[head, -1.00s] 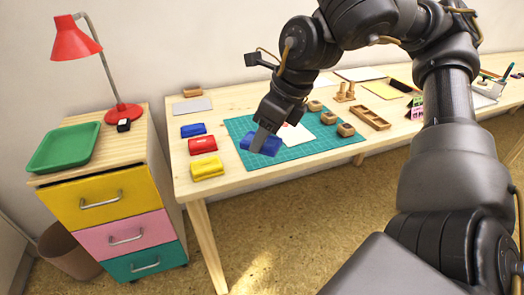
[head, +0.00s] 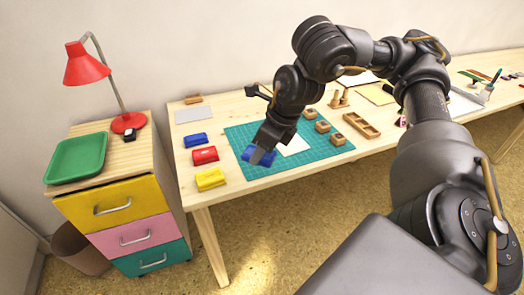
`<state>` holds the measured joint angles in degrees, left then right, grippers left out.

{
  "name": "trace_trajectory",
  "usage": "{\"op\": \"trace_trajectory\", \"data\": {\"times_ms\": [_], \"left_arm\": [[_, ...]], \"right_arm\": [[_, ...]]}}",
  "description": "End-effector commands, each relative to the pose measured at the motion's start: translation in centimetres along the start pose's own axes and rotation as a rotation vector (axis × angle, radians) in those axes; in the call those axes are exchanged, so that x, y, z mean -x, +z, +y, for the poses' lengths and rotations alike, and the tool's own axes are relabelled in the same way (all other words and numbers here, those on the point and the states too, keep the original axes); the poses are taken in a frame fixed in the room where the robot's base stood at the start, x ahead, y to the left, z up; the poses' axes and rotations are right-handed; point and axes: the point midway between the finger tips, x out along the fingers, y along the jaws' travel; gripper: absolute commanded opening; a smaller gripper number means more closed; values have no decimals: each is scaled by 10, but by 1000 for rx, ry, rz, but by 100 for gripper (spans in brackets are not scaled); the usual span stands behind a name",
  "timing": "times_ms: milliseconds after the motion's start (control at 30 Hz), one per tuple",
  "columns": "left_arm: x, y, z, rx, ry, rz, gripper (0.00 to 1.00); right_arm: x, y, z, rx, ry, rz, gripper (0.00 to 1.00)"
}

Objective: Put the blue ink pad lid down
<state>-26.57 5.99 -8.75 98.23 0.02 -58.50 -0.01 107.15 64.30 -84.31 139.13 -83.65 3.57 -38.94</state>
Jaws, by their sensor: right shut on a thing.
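My right gripper (head: 263,156) reaches down over the left part of the green cutting mat (head: 310,173). It is shut on the blue ink pad lid (head: 249,152), whose blue sides show on both sides of the fingers. I cannot tell whether the lid touches the mat or what is under it. Another blue ink pad piece (head: 197,140) lies on the table left of the mat, behind a red ink pad (head: 205,155) and a yellow ink pad (head: 210,179). My left gripper is not in view.
A white paper (head: 294,146) and small wooden blocks (head: 337,139) lie on the mat, right of the gripper. A wooden tray (head: 361,125) is beyond the mat's right side. A drawer cabinet with a red lamp (head: 84,65) and green tray (head: 76,158) stands left of the table.

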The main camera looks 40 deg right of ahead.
Motion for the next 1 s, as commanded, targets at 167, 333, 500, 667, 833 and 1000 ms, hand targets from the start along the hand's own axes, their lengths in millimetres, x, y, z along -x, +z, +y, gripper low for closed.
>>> {"op": "trace_trajectory", "data": {"times_ms": [167, 333, 500, 667, 833, 1000], "left_arm": [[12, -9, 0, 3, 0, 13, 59], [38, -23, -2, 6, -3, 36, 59], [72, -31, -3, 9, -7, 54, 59], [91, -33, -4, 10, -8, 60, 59], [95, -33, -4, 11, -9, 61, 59], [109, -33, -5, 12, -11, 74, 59]], "right_arm": [[-24, 4, -32, -9, 1, 3, 25], [-55, 5, -60, -7, 2, 5, 25], [-80, 4, -80, -4, 1, 3, 25], [-88, 5, -88, -2, 0, 1, 25], [-89, 6, -90, 1, 0, 0, 25], [-105, 0, -93, -1, 0, 3, 25]]}}
